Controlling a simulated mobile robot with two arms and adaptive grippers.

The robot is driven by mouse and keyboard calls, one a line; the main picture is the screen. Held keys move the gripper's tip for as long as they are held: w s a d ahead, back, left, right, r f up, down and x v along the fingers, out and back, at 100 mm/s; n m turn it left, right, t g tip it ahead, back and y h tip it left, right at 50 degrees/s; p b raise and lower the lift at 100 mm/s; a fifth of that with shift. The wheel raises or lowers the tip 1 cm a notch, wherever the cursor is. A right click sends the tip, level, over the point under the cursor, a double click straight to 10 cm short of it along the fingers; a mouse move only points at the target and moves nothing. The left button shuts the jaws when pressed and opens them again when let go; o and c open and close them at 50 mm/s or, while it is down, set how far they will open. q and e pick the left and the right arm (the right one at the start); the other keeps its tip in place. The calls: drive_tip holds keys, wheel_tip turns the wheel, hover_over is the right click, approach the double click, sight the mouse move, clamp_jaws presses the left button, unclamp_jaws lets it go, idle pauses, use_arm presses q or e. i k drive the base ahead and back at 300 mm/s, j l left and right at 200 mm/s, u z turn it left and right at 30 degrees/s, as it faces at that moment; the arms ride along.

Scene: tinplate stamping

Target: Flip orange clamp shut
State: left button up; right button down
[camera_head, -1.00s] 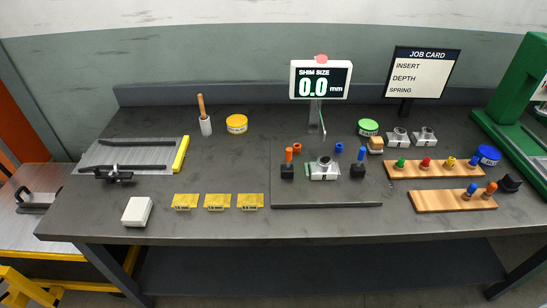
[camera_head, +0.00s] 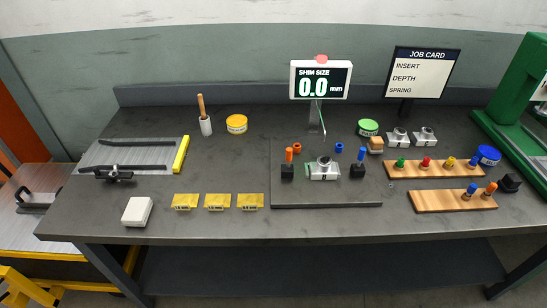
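The orange clamp (camera_head: 288,155) stands on the left part of the dark fixture plate (camera_head: 325,197). Its orange handle points upright from a black block. A silver part with a round opening (camera_head: 323,170) sits just right of it. A clamp with a blue handle (camera_head: 361,157) on a black block stands on the other side of that part, its handle also upright. A small orange ring-like piece (camera_head: 297,147) is behind the orange clamp, and a blue one (camera_head: 339,147) is behind the silver part. Neither of my grippers is in view.
A display (camera_head: 320,82) stands behind the plate. The bench's front strip is clear.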

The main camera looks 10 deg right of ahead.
sight(289, 149)
drive_tip(key=k+j, duration=0.1)
drive_tip(key=j, duration=0.25)
drive_tip(key=k+j, duration=0.1)
drive_tip(key=j, duration=0.3)
drive_tip(key=k+j, duration=0.1)
drive_tip(key=j, duration=0.25)
drive_tip(key=k+j, duration=0.1)
drive_tip(key=j, duration=0.25)
drive_tip(key=k+u, duration=0.05)
